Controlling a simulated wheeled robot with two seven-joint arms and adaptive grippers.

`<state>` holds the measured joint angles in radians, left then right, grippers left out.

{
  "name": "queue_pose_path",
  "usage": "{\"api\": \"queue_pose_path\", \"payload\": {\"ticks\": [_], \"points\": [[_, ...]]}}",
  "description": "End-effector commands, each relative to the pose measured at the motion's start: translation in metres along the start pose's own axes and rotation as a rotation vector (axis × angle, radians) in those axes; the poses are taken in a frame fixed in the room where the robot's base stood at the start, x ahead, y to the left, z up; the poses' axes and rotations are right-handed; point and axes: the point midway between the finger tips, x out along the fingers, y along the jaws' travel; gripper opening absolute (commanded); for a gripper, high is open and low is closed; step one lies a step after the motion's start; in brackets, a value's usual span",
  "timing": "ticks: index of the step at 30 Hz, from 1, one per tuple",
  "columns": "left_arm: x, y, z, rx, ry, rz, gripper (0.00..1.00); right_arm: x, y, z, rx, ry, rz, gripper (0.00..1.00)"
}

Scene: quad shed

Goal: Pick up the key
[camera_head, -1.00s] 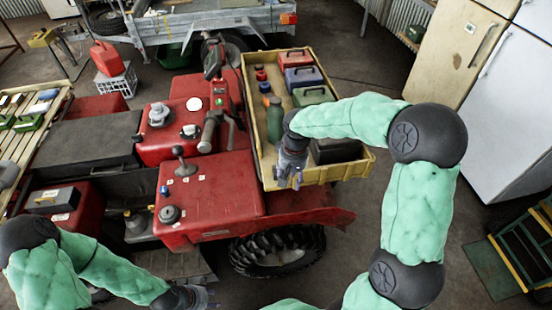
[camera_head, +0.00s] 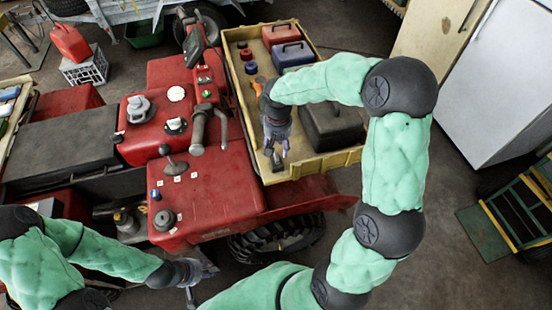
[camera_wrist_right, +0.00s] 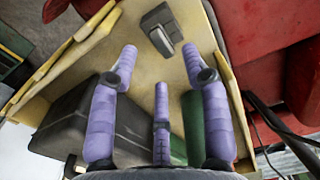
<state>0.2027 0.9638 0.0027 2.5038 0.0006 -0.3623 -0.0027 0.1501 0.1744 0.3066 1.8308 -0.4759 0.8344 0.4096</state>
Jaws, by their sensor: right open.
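A small dark grey object with a blocky head and a narrower lighter part, apparently the key (camera_wrist_right: 157,22), lies on the floor of the yellow tray (camera_wrist_right: 213,62) near its end wall. My right gripper (camera_wrist_right: 160,58) is open and empty above the tray, its fingertips pointing toward the key and apart from it. In the head view my right gripper (camera_head: 275,158) hangs over the near end of the tray (camera_head: 318,163); the key is not clear there. My left gripper (camera_head: 205,279) is low in front of the red quad, its jaws too small to judge.
A black case (camera_head: 333,123) stands in the tray beside my right gripper. A red box (camera_head: 281,35) and a blue box (camera_head: 291,56) are farther back. The red quad (camera_head: 215,190) adjoins the tray's left side. A white fridge (camera_head: 500,75) stands right.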

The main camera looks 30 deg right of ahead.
Motion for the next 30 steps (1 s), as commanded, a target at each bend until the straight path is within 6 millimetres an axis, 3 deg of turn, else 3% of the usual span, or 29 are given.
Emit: {"api": "queue_pose_path", "payload": {"ticks": [7,15,23,28,30], "points": [[0.003,-0.001,-0.001,0.000,0.001,0.000,0.40,0.015,0.000,0.002,0.000,-0.003,0.000,0.48],[0.011,-0.004,-0.001,0.000,0.001,0.000,0.40,0.051,-0.001,0.003,0.000,-0.001,0.000,0.48],[0.011,-0.004,-0.001,0.000,0.001,0.000,0.40,0.055,-0.001,0.003,0.000,0.001,0.000,0.48],[0.011,-0.004,-0.001,0.000,0.001,0.000,0.40,0.055,-0.001,0.003,0.000,0.000,0.000,0.05],[0.011,-0.004,-0.001,0.000,0.001,0.000,0.40,0.055,-0.001,0.003,0.000,0.000,0.000,0.00]]}}
